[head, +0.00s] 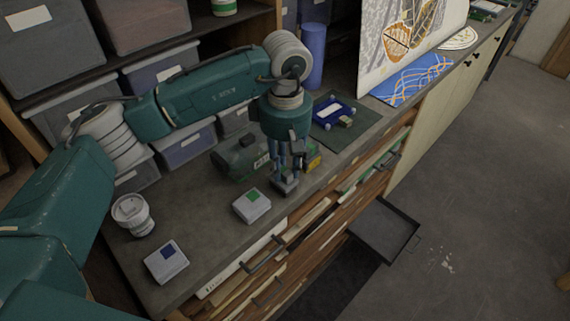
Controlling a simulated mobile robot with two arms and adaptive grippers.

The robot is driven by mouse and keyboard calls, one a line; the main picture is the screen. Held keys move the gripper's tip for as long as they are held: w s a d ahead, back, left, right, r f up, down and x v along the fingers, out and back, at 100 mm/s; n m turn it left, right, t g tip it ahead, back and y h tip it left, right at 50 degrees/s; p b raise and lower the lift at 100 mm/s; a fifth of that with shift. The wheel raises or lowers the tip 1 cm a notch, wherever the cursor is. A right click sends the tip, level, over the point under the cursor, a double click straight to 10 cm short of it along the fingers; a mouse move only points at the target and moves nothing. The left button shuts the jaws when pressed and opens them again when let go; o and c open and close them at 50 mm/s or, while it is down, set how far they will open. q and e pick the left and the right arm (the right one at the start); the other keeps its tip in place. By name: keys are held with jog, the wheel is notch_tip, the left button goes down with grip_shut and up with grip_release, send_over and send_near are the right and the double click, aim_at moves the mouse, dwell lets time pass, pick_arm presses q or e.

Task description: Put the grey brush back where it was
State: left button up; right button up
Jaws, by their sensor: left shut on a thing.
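My left gripper (287,172) points down over the bench and is shut on a small dark grey thing (286,186) at its fingertips. This looks like the grey brush, but the fingers hide much of it and its shape is unclear. It is low over the bench near the front edge; I cannot tell whether it touches the top. A white block with a green square (252,206) lies just left of it, and a white block with a blue square (166,262) lies farther left. My right gripper is not in view.
A white cup (132,214) stands at the left. A dark mat (343,128) holds a blue item (333,111). Drawers stand open below.

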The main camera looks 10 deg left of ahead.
aim_at(285, 168)
pick_arm(q)
jog(key=o, duration=1)
jog(key=shift+f, duration=0.15)
jog(key=shift+o, duration=0.2)
jog(key=shift+r, duration=0.4)
notch_tip(285, 168, up, 12)
jog(key=b, duration=0.3)
jog(key=shift+f+b, duration=0.2)
jog(key=shift+b, duration=0.2)
